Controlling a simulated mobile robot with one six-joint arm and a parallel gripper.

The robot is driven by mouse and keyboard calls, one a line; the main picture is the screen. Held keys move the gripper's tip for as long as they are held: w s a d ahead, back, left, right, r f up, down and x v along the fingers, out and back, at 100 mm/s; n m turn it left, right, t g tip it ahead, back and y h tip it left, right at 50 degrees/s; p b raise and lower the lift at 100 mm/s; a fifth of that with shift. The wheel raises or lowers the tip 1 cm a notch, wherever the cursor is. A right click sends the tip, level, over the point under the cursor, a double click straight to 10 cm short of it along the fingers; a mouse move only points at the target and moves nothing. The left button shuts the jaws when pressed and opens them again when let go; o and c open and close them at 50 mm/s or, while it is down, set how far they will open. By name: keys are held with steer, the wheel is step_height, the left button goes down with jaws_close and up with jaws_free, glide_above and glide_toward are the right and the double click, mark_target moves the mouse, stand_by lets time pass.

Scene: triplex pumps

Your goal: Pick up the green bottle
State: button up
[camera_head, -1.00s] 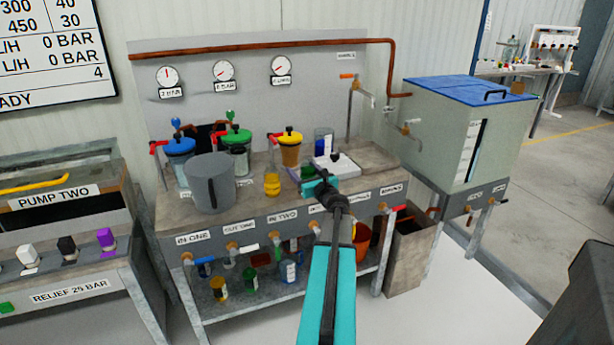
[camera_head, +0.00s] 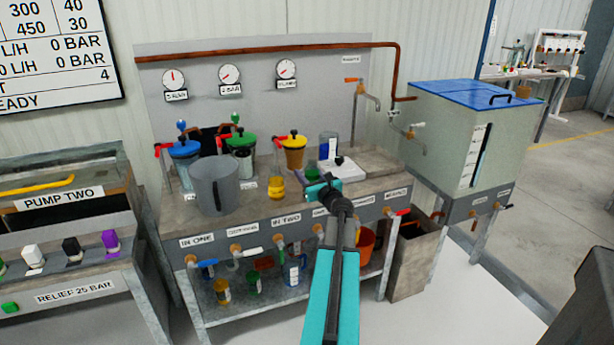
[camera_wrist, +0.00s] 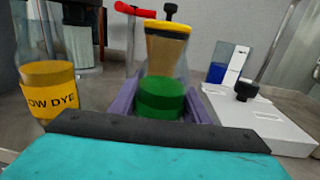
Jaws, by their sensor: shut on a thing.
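The green bottle (camera_wrist: 161,98) is upright between the purple fingers of my gripper (camera_wrist: 161,104) in the wrist view. It has green contents, and its clear upper part overlaps a yellow-lidded jar behind. My gripper is shut on it, with one finger on each side. In the head view the green bottle (camera_head: 312,174) shows just beyond my gripper (camera_head: 318,183), over the bench top beside a white device. Its base is hidden behind my gripper, so I cannot tell whether it touches the bench.
A yellow dye bottle (camera_wrist: 48,92) stands left of my gripper, and a white device (camera_wrist: 258,125) lies close on the right. A grey jug (camera_head: 214,186) and lidded jars stand further left on the bench. Several bottles sit on the lower shelf (camera_head: 268,310).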

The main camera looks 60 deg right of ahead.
steer(key=shift+r, duration=0.25)
steer(key=shift+r, duration=1.5)
steer(key=s+d+r+v, duration=0.1)
steer(key=d+v, duration=0.1)
steer(key=v, duration=1.3)
steer(key=shift+s+r, duration=0.25)
steer(key=shift+s, duration=0.2)
steer(key=shift+a, duration=0.1)
steer(key=shift+s, duration=0.2)
stand_by(1.2)
